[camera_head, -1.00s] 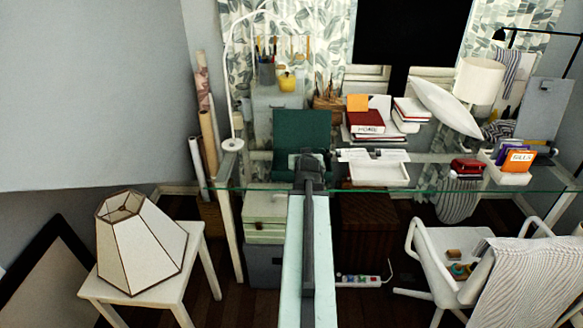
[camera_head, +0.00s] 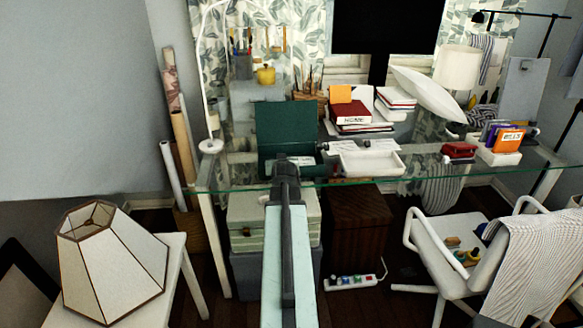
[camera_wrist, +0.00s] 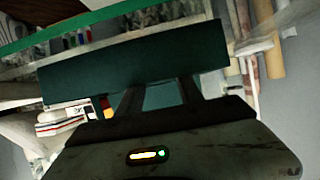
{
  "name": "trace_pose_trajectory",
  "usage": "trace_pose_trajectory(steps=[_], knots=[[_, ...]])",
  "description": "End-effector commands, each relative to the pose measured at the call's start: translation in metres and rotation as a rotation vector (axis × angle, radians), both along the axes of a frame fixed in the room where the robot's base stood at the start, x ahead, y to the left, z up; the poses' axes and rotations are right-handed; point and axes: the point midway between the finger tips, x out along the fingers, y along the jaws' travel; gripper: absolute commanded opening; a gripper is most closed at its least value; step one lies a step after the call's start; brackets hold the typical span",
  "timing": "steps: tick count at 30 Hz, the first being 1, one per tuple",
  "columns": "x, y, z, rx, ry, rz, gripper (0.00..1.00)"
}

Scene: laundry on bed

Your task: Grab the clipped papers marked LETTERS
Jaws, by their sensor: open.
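White papers (camera_head: 366,147) lie beside and behind a white tray (camera_head: 370,163) on the glass desk in the head view. I cannot read any LETTERS mark on them. A dark green open box or folder (camera_head: 283,125) stands to their left, with a pale sheet (camera_head: 300,160) at its foot. My gripper (camera_head: 287,168) is in front of this green thing, left of the tray, and partly hides it. In the wrist view, my gripper's two dark fingers (camera_wrist: 160,93) are apart with nothing held between them. The dark green panel (camera_wrist: 135,62) fills the view beyond them.
The glass desk edge (camera_head: 420,180) runs across the front. A red book (camera_head: 350,112) marked HOME, a red case (camera_head: 458,151) and a white holder (camera_head: 498,156) with colored booklets stand on the desk. A white chair (camera_head: 450,240) is at right, a lampshade (camera_head: 115,260) at left.

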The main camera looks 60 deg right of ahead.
Motion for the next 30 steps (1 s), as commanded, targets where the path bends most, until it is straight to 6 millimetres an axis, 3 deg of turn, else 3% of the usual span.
trace_pose_trajectory(steps=[5, 13, 20, 25, 30], knots=[[0.008, -0.004, -0.005, 0.0, 0.0, 0.005, 0.44], [0.03, -0.037, -0.026, 0.0, 0.0, 0.008, 0.44], [0.031, -0.038, -0.025, 0.001, 0.0, 0.009, 0.44], [0.031, -0.037, -0.025, 0.001, 0.0, 0.009, 0.0], [0.031, -0.037, -0.025, 0.001, 0.001, 0.009, 0.0]])
